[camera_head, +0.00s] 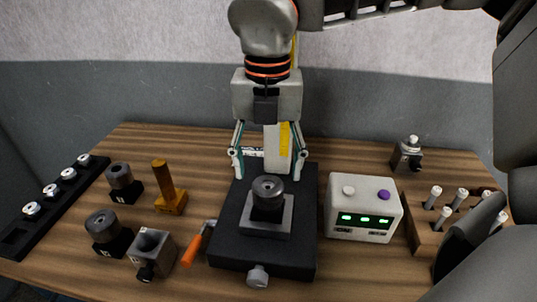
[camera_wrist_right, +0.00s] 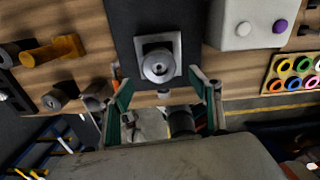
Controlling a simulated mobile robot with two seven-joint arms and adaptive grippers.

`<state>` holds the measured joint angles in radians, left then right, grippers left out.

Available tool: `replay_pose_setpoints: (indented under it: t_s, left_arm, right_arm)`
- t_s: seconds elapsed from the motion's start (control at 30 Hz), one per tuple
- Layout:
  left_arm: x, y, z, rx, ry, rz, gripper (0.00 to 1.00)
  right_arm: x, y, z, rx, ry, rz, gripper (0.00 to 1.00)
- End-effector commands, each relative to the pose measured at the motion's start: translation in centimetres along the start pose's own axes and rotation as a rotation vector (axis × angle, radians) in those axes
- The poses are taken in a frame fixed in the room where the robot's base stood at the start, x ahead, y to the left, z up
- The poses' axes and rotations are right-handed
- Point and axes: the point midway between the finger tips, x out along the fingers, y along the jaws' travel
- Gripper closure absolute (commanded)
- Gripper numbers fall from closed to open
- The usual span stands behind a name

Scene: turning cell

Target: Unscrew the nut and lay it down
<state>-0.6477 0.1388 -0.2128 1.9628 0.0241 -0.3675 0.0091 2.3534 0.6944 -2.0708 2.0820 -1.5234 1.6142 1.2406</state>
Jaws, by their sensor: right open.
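A dark round nut-like part (camera_head: 268,187) with a hole in its top sits on a square grey plate (camera_head: 254,224), on a black base block (camera_head: 230,252) in the middle of the table. Any thread is hidden. My left gripper is not in view.
An orange-handled crank (camera_head: 197,243) and several dark fixtures (camera_head: 107,232) stand left of the block. A white box (camera_head: 362,208) with two buttons stands close on its right. A wooden rack (camera_head: 424,226) holds pegs farther right. Bare wood shows behind the white box.

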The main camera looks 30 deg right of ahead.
Motion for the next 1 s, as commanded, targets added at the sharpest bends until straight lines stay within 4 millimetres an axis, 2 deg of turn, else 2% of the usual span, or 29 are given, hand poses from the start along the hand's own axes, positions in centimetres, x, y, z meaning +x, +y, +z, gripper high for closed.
replay_pose_setpoints:
  t_s: [0.2,0.4,0.8,0.97,1.0]
  left_arm:
    - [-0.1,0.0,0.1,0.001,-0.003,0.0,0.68]
    - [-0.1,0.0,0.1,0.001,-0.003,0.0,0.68]
    - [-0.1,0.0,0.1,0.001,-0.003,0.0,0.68]
    - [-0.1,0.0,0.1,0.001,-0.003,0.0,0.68]
    - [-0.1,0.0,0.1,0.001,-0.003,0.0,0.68]
  right_arm:
    - [3.4,0.0,-0.1,-0.003,0.003,-0.002,0.38]
    - [5.5,0.0,-0.1,-0.005,0.002,0.0,0.38]
    - [6.2,0.1,-0.1,-0.003,0.002,0.001,0.38]
    - [6.2,0.0,-0.1,-0.003,0.002,0.001,0.79]
    - [6.2,0.0,-0.1,-0.003,0.002,0.001,0.82]
